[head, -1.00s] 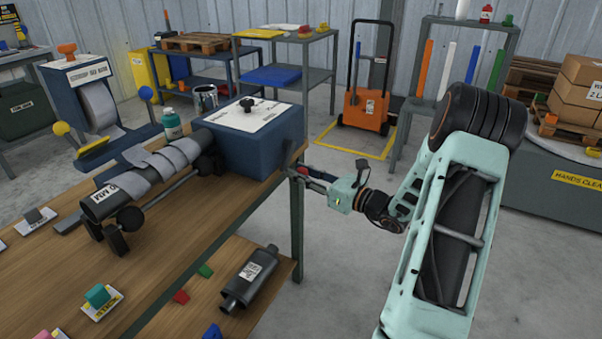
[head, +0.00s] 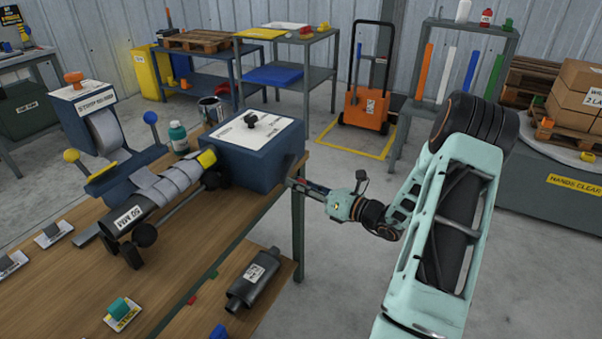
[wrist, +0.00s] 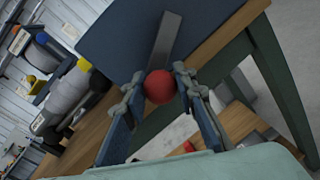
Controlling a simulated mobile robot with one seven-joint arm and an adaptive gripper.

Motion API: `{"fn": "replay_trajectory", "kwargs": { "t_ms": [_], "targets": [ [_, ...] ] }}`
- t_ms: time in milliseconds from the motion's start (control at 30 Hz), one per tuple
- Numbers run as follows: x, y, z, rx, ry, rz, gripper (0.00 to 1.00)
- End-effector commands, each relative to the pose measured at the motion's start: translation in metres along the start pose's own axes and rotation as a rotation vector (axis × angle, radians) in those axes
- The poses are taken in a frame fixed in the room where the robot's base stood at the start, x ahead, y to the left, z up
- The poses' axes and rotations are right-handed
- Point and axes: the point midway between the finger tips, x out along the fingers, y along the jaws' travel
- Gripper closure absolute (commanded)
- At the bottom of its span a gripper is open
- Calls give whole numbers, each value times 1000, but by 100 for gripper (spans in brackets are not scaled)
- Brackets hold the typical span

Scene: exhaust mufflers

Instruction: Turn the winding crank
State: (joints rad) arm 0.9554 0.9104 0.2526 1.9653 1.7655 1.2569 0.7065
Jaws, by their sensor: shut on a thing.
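The winding crank shows in the wrist view as a flat grey arm (wrist: 166,42) on the side of a blue box, with a red ball knob (wrist: 159,87). My gripper (wrist: 159,92) has its two fingers on either side of the knob and is shut on it. In the head view my gripper (head: 298,184) is at the right side of the blue box (head: 262,160), beyond the table's edge. The crank arm is hard to make out there. A dark tube (head: 128,222) marked 50 MM, wrapped in grey sheet, extends left from the box; a yellow band (head: 207,158) shows near the box.
A muffler (head: 254,278) lies on the lower shelf. A table leg (head: 298,235) is below my gripper.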

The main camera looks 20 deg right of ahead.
Motion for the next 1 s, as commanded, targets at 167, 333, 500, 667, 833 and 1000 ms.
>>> {"fn": "replay_trajectory", "kwargs": {
  "t_ms": [167,333,500,667,833,1000],
  "targets": [
    [-2,14,11,151,31,1,100],
    [-3,21,18,299,57,-3,100],
    [-4,27,27,455,83,-6,100],
    [-4,31,35,603,107,-10,100],
    [-4,33,46,760,132,-13,100],
    [-4,34,56,918,159,-16,100]
  ]
}}
